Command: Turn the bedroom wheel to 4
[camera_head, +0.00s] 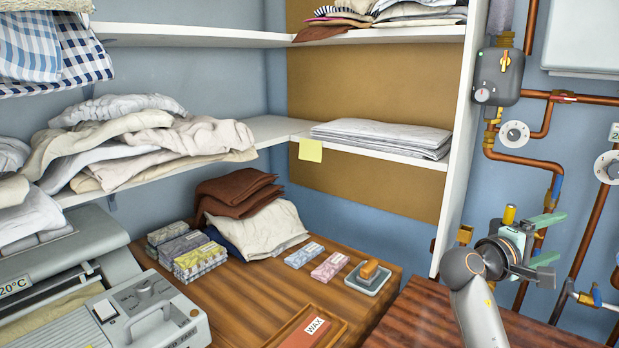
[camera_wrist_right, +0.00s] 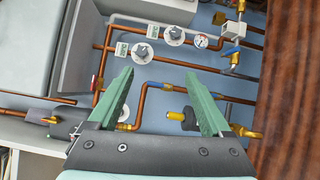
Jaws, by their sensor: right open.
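Two white round dial wheels sit on the copper pipes at the right of the head view, one at the upper pipe (camera_head: 513,134) and one at the right edge (camera_head: 607,167). In the right wrist view two similar wheels show, a left one (camera_wrist_right: 140,51) and a right one (camera_wrist_right: 175,36), each with a small label beside it. The labels and dial numbers are too small to read, so I cannot tell which is the bedroom wheel. My right gripper (camera_head: 550,240) is open and empty, below the wheels and apart from them. Its green fingers also show in the right wrist view (camera_wrist_right: 158,85). My left gripper is not in view.
A grey boiler-like unit (camera_head: 499,77) and a white cabinet (camera_head: 583,38) hang above the pipes. A white shelf upright (camera_head: 462,130) stands left of the wheels. A round gauge (camera_wrist_right: 201,41) sits beside the wheels. The wooden table (camera_head: 420,315) lies below.

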